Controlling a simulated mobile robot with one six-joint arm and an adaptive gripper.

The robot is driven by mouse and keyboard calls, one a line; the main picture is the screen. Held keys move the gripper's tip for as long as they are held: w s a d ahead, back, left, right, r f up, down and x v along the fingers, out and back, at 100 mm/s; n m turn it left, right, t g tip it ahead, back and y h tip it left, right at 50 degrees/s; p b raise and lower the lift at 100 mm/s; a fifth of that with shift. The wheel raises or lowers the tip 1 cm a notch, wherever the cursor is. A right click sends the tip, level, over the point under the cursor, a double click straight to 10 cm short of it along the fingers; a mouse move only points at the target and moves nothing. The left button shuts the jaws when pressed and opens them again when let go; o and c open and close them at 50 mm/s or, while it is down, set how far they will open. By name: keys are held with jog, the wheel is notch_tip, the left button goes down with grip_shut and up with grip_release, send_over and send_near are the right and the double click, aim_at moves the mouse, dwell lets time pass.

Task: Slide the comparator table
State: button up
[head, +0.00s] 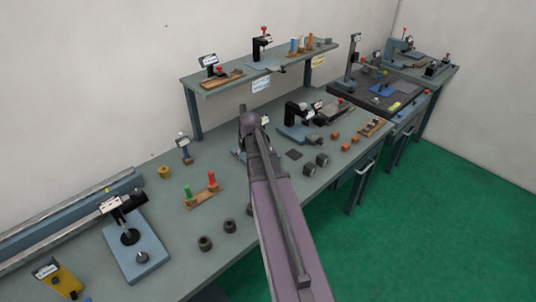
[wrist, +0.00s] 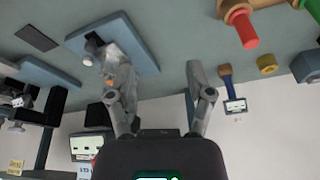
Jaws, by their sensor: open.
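I cannot tell for sure which fixture is the comparator table. One candidate is a blue-based stand (head: 138,262) with a black overhead head and round dark disc, at lower left in the head view. Another is a small black-and-blue device (head: 296,131) right of my arm. In the wrist view, which looks upside down, a blue plate (wrist: 140,40) with a dark fitting lies beyond my left finger. My gripper (wrist: 162,100) is open with nothing between its fingers. In the head view my arm hides the gripper and part of a blue fixture behind it.
A wooden rack with green and red pegs (head: 203,192) stands left of my arm, with dark cylinders (head: 205,243) in front. Dark blocks (head: 309,168) and orange blocks lie to the right. A raised shelf (head: 225,84) spans the back. Bare bench lies between the fixtures.

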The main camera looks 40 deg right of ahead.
jog(key=d+r+m+t+h, duration=0.1)
jog(key=d, duration=1.2)
jog(key=shift+r+p, duration=0.2)
jog(key=shift+p, duration=0.1)
jog(key=shift+f, duration=0.1)
jog(key=b+x, duration=1.2)
jog(key=x, duration=0.1)
jog(key=shift+f+b, duration=0.3)
jog(key=shift+b, duration=0.1)
grip_shut()
